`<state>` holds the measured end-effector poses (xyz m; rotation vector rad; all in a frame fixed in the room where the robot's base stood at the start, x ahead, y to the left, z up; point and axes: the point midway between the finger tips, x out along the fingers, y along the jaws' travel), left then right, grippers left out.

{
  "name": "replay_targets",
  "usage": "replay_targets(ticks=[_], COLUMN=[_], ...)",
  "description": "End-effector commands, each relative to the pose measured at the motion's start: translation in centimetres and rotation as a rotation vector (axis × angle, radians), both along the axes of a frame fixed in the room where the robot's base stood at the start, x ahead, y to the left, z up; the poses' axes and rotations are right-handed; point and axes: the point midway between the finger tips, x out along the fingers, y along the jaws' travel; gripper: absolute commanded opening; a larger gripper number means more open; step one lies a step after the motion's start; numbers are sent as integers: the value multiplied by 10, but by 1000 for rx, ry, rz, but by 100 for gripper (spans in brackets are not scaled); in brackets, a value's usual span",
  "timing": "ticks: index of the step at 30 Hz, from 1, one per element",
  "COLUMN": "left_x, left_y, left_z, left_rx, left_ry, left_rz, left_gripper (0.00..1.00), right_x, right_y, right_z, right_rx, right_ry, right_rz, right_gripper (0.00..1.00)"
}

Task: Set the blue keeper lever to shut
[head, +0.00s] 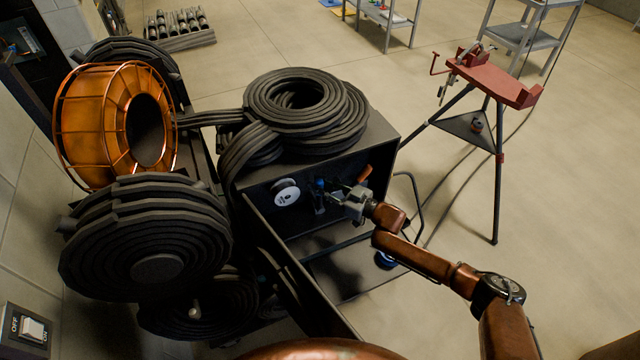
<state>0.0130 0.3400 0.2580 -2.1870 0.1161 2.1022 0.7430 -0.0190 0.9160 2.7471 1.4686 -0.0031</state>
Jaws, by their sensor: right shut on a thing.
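The blue keeper lever (320,184) is small and sits on the dark front of the black box (385,150), right of a white round dial or spool (286,192). My right gripper (331,190) reaches in from the right and is shut at the lever, its fingers around it. The fingers partly cover the lever, and its exact angle is too small to tell. My left gripper is not in view.
Coiled black hoses (300,100) lie on top of the box. An open black panel (290,270) stands at front left. An orange reel (90,130) and hose reels (150,235) fill the left. A red tripod stand (500,85) is at right.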

Motion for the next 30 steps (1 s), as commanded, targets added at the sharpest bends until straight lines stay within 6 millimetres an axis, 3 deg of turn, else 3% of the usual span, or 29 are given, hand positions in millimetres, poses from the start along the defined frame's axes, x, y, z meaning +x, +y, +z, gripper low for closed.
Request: replay_targets(ticks=[10,24,25,30], left_x=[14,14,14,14], left_y=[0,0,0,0], left_z=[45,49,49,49], left_rx=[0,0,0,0], left_ry=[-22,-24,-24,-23], left_rz=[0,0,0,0], left_gripper=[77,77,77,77], right_x=[-16,-18,-18,-18], right_y=[37,44,44,44], right_z=[-1,-10,-10,-10], right_rx=[-257,-320,-320,-320], right_ry=[-105,-132,-132,-131], right_rz=[0,0,0,0], right_gripper=[0,0,22,34])
